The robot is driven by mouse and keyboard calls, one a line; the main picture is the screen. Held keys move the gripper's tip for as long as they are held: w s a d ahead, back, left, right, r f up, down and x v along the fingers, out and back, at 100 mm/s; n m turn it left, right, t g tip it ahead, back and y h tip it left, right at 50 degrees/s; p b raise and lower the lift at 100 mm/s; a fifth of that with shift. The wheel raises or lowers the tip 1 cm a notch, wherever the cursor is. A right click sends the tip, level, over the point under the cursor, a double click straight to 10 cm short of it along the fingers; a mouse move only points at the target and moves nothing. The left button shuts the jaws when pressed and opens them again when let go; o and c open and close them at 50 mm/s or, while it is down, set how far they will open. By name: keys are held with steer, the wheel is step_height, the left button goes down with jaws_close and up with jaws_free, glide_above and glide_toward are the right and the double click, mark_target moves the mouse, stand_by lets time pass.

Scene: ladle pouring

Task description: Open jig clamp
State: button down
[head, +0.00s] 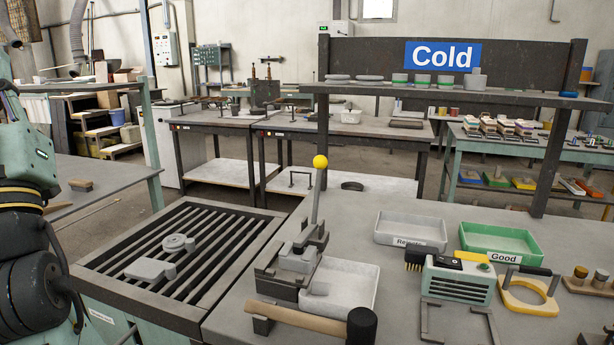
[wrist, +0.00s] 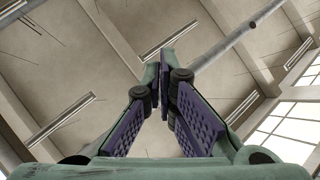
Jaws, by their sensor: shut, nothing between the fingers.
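The jig clamp (head: 300,262) stands on the grey workbench in the head view, left of the middle. Its lever (head: 316,205) points up, nearly upright, with a yellow ball knob (head: 320,161) on top. Grey blocks and a light grey tray-like part sit at its base. I cannot tell from this view whether its jaws are pressed together. My gripper (wrist: 164,85) shows in the wrist view with its fingertips together and nothing between them; it faces the ceiling. The gripper itself is not in the head view; only my arm shows at the left edge, apart from the clamp.
A slatted grate (head: 170,258) with grey castings lies left of the clamp. A hammer (head: 310,325) lies in front of it. A grey Rework-like tray (head: 411,229), a green Good tray (head: 500,243) and a green device (head: 458,277) stand right. The Cold shelf (head: 445,94) overhangs the back.

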mark_target(315, 161)
steer(key=w+d+f+m+g+h+b, duration=0.25)
steer(key=w+d+m+h, duration=0.35)
steer(key=w+d+h, duration=0.4)
steer(key=w+d+f+m+g+h+b, duration=0.2)
steer(key=w+d+f+m+h, duration=0.2)
steer(key=w+d+m+h, duration=0.45)
steer(key=s+d+f+m+g+h+b, duration=0.1)
steer(key=s+d+f+g+h, duration=0.1)
steer(key=d+f+g+h, duration=0.2)
steer(key=d+f+g, duration=0.3)
steer(key=d, duration=0.1)
steer(key=shift+d+f, duration=0.2)
steer(key=shift+f, duration=0.05)
steer(key=p+x, duration=0.1)
steer(key=x, duration=1.3)
steer(key=shift+d+r+p, duration=0.1)
steer(key=shift+d+p, duration=0.05)
steer(key=shift+p, duration=0.2)
